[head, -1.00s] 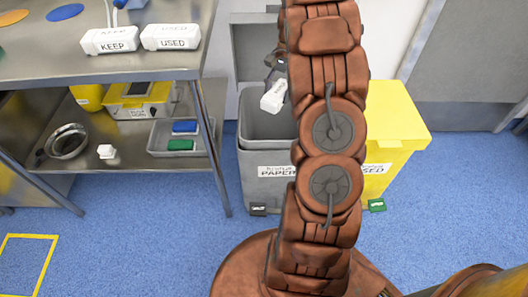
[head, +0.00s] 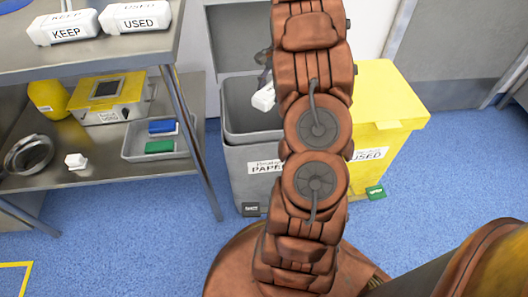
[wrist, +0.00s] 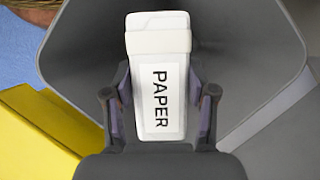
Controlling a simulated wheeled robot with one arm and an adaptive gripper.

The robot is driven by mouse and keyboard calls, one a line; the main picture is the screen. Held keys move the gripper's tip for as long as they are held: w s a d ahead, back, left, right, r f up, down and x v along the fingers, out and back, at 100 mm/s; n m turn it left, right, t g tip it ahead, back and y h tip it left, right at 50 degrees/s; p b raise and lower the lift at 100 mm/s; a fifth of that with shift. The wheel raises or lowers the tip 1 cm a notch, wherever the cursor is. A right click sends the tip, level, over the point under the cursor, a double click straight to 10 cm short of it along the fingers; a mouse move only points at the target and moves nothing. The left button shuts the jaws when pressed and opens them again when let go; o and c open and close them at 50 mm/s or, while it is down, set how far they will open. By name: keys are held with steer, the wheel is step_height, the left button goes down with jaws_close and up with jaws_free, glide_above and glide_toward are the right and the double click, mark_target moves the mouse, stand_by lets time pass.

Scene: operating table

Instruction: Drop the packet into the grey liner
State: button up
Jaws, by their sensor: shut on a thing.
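My gripper (wrist: 160,98) is shut on a white packet (wrist: 160,50) marked PAPER, with one finger on each side of it. In the head view the packet (head: 263,97) is held tilted over the mouth of the open grey bin, partly behind my arm. The bin's grey liner (head: 239,122) shows at the opening, and its front label reads PAPER in part. In the wrist view the grey walls (wrist: 85,50) surround the packet. How far the packet is above or inside the rim is hard to tell.
A yellow bin (head: 392,110) marked USED in part stands right of the grey bin. A steel table (head: 75,75) at left carries two white blocks marked KEEP and USED.

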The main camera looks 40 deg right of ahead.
steer(key=shift+f, duration=0.7)
steer(key=o, duration=1.3)
steer(key=shift+c, duration=0.2)
steer(key=shift+r, duration=0.1)
steer(key=shift+v, duration=3.7)
